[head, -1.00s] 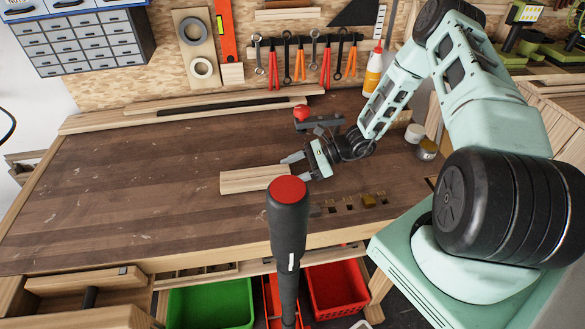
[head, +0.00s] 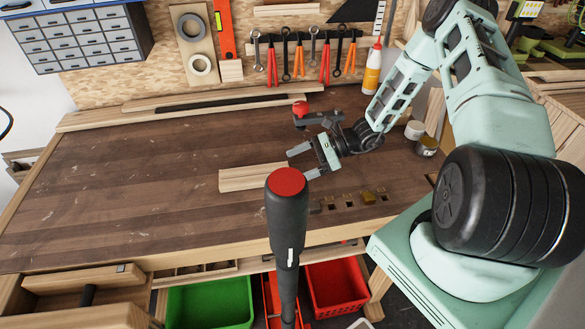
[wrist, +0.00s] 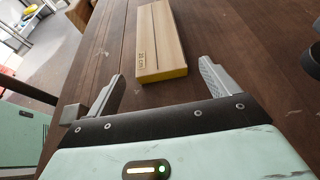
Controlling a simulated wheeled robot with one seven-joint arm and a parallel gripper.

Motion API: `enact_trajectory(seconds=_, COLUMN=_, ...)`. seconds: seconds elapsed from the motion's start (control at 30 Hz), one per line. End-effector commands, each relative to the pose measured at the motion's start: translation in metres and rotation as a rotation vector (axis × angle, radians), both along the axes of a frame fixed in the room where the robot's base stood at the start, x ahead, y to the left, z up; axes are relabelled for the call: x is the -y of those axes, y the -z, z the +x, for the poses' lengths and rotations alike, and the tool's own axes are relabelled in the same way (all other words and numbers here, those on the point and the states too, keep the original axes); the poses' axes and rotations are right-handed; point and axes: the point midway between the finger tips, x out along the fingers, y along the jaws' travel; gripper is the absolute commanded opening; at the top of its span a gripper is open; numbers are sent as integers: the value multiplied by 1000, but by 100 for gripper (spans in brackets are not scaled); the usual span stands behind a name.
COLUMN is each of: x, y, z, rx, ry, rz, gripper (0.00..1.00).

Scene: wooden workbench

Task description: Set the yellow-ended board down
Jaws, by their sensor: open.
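The yellow-ended board (head: 245,179) is a short, pale wooden board lying flat on the workbench (head: 110,190). In the wrist view the board (wrist: 160,40) shows its yellow end facing me, with small dark markings near that end. My gripper (head: 301,162) is just right of the board in the head view. In the wrist view my gripper (wrist: 162,85) has its fingers spread wide, with the yellow end just beyond the fingertips and between their lines. The fingers do not touch the board. In the head view a black post with a red top hides some of the bench beside the board.
Long wooden strips (head: 200,98) lie along the back of the bench. A glue bottle (head: 373,68) and small cans (head: 426,146) stand at the back right. The bench's left half is clear.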

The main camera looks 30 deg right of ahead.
Motion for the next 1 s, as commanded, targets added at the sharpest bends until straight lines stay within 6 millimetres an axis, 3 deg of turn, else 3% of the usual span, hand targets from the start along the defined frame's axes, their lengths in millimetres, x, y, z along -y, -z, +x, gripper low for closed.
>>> enact_trajectory(seconds=0.2, x=43, y=-15, z=-17, rx=3, ry=3, rz=-4, gripper=87)
enact_trajectory(seconds=0.4, x=70, y=-29, z=-29, rx=1, ry=2, rz=-3, gripper=87)
enact_trajectory(seconds=0.6, x=81, y=-35, z=-34, rx=0, ry=0, rz=-1, gripper=87)
enact_trajectory(seconds=1.0, x=82, y=-36, z=-34, rx=0, ry=0, rz=0, gripper=87)
